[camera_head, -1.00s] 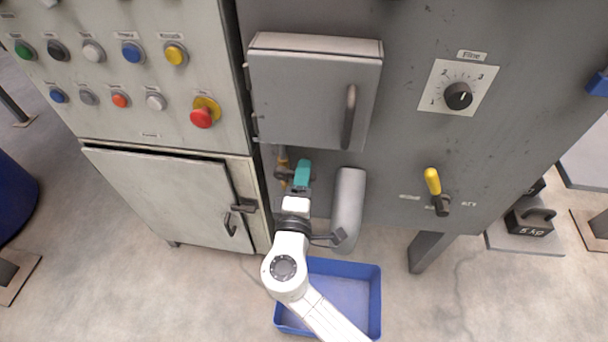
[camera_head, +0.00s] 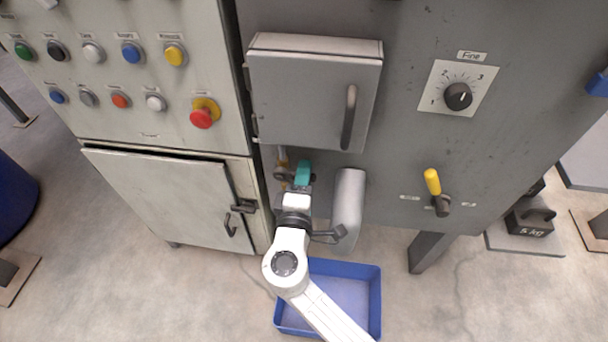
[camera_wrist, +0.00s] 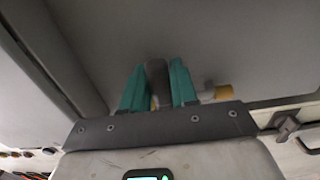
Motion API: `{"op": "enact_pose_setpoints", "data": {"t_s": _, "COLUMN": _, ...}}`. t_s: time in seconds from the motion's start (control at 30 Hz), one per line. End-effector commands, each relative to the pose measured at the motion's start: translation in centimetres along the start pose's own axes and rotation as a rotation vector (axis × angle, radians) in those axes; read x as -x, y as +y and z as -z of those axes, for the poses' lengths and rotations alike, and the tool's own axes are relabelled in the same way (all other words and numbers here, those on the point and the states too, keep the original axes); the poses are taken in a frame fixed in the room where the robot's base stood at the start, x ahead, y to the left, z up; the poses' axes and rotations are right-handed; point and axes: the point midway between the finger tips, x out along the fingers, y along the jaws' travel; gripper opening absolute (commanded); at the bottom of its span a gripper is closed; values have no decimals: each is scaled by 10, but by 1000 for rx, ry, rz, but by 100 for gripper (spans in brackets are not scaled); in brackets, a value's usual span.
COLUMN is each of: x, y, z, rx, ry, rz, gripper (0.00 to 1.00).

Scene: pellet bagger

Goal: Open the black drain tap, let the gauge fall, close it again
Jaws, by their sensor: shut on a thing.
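My gripper (camera_head: 302,174) has teal fingers and is low on the grey machine front, below the closed grey box. In the wrist view, my gripper (camera_wrist: 158,88) is shut on the dark handle of the black drain tap (camera_wrist: 157,78), which stands between the two fingers. Brass fittings (camera_wrist: 223,92) show just behind the right finger. In the head view a brass and dark fitting (camera_head: 281,171) shows left of the fingers, while my gripper hides most of the tap. I cannot make out a gauge in either view.
The grey box (camera_head: 305,95) with a bar handle hangs right above my gripper. A grey cylinder (camera_head: 348,205) stands close on its right. A blue tray (camera_head: 365,295) lies on the floor below.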

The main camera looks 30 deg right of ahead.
Motion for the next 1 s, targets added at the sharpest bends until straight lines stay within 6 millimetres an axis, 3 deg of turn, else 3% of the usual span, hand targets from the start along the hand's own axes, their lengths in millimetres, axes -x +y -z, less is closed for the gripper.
{"op": "enact_pose_setpoints", "data": {"t_s": 0.57, "x": 1, "y": 4, "z": 0, "rx": 64, "ry": 1, "rz": 2, "gripper": 0}}
{"op": "enact_pose_setpoints", "data": {"t_s": 1.0, "x": 1, "y": 23, "z": 4, "rx": 401, "ry": 1, "rz": 2, "gripper": 0}}
